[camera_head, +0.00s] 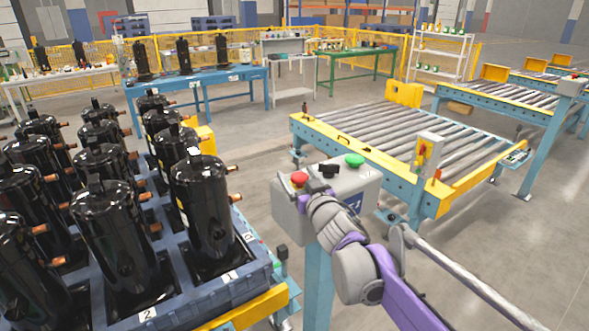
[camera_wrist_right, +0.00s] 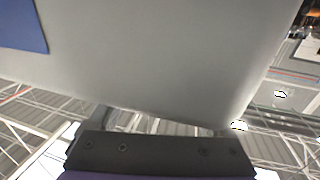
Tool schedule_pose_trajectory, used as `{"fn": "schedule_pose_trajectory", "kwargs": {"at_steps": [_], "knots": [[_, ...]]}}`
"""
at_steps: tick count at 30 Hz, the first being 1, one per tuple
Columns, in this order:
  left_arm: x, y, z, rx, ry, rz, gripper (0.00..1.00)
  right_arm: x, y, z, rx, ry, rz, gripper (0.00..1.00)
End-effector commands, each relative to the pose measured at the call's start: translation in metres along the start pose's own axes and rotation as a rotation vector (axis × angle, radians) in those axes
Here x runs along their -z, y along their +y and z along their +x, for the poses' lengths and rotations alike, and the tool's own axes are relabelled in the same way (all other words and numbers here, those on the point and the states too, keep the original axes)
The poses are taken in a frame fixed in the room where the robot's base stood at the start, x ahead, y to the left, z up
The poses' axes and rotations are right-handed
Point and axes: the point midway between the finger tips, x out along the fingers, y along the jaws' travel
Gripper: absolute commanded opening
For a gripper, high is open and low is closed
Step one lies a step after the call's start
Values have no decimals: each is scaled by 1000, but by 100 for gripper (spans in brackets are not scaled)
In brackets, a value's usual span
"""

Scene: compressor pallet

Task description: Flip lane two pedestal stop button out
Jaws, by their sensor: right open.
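A grey control box (camera_head: 352,182) stands on a light blue pedestal post (camera_head: 318,285) in the middle of the head view. On its top are a red mushroom stop button (camera_head: 299,178) at the left, a black knob (camera_head: 328,170) in the middle and a green button (camera_head: 355,160) at the right. A blue number label is partly visible on its front. My right gripper (camera_head: 318,203) is open in front of the box, just below the red button; its fingertips are hard to make out. In the right wrist view, the box's grey face (camera_wrist_right: 160,55) fills the upper part. My left gripper is out of view.
A blue pallet (camera_head: 262,268) with several black compressors stands at the left, close to the pedestal. A roller conveyor (camera_head: 400,140) with yellow edges lies behind the box. A grey rod (camera_head: 470,280) runs at the lower right. Open floor lies at the right.

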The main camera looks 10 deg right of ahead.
Motion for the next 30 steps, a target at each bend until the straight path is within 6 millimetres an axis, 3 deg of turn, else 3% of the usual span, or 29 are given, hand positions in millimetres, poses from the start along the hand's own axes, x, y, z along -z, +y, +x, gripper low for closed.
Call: {"fn": "schedule_pose_trajectory", "kwargs": {"at_steps": [6, 16, 30], "knots": [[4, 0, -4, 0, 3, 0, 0, 0, 0, 21, 0, 0, 1, 84], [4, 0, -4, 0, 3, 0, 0, 0, 0, 24, -1, -1, 0, 84], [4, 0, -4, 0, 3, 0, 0, 0, 0, 24, -1, 0, 0, 1]]}}
